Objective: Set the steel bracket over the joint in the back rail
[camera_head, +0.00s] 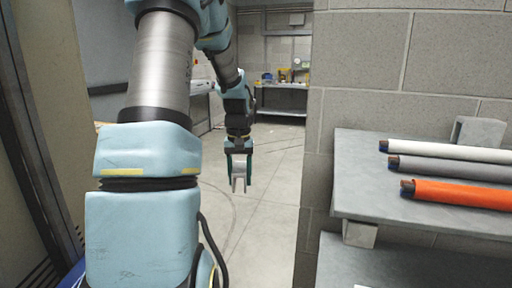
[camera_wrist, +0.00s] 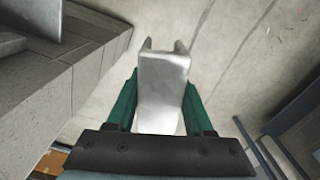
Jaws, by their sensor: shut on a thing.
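My gripper (camera_head: 238,176) hangs out in front of me, pointing down over bare floor. It is shut on a pale metal bracket (camera_wrist: 162,82), which sits between the green fingers in the wrist view. The bracket has two short prongs at its far end and a notch between them. In the head view the bracket (camera_head: 239,184) shows small between the fingers, clear of the floor. I cannot make out the back rail or its joint in either view.
A grey shelf (camera_head: 365,190) at right bears white (camera_head: 440,150), grey (camera_head: 450,168) and orange (camera_head: 460,193) rolls, with a grey block (camera_head: 479,131) behind. A block wall (camera_head: 355,70) stands right of the gripper. A far bench (camera_head: 283,99) is at the back. Floor (camera_head: 265,215) between is clear.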

